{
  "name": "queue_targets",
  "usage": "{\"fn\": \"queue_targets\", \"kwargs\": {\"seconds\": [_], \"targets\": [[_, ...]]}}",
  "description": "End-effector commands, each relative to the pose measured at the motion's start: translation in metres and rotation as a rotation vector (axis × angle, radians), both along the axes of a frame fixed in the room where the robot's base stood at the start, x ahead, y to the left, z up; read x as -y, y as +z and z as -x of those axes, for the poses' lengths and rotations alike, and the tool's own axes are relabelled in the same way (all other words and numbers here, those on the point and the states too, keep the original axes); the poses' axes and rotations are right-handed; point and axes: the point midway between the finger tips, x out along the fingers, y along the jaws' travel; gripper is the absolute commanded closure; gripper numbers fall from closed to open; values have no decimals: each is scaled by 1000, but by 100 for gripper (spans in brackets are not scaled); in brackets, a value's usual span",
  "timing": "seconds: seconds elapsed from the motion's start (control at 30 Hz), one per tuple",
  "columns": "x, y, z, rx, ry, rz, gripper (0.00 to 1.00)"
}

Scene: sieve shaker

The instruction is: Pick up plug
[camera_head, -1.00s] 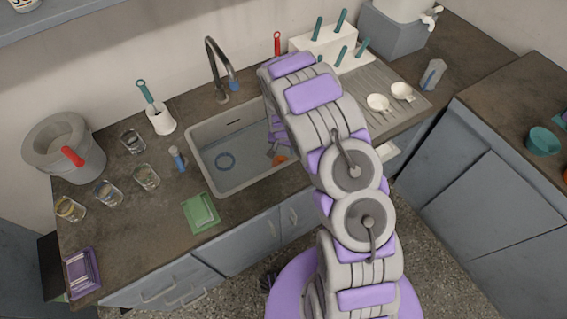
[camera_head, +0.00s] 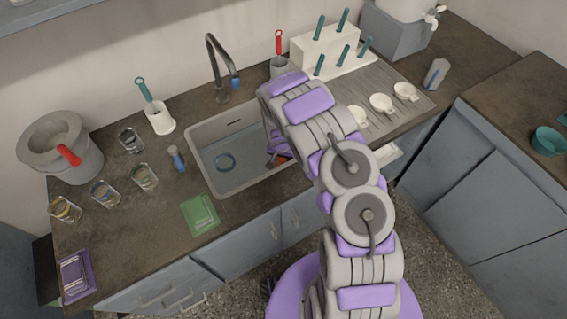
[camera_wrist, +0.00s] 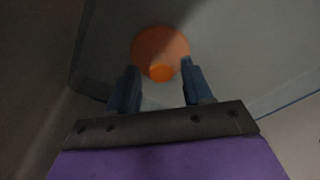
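The plug is an orange disc with a small brighter knob, and it lies in the sink (camera_head: 238,186). In the wrist view the plug (camera_wrist: 160,42) is just beyond my fingertips, with its knob about midway between them. My gripper (camera_wrist: 160,68) is open, with two dark blue fingers apart and nothing visibly held. I cannot tell whether the fingers touch the knob. In the head view my gripper (camera_head: 274,156) reaches down into the right part of the sink, and only an orange sliver of the plug (camera_head: 284,156) shows beside it.
The tap (camera_head: 216,70) stands behind the sink. Glasses (camera_head: 104,193) and a green cloth (camera_head: 200,214) are on the left counter. White cups (camera_head: 381,102) stand on the ribbed drainer to the right.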

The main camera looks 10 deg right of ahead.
Motion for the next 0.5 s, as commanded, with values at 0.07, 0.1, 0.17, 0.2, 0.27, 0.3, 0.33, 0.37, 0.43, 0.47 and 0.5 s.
{"fn": "queue_targets", "kwargs": {"seconds": [0.07,0.1,0.17,0.2,0.27,0.3,0.33,0.37,0.43,0.47,0.5], "targets": [[0,0,0,0,1,0,58],[1,0,0,-1,1,-1,62],[2,0,0,0,1,-3,67],[3,0,0,-1,1,-5,71],[5,0,0,0,0,-7,77],[6,0,0,0,-1,-9,81],[7,0,0,-1,-1,-10,84],[7,-1,0,0,-1,-10,86],[7,-1,0,-1,-1,-11,93],[7,-1,0,-1,-1,-11,96],[6,-1,0,-1,-1,-10,100]]}}
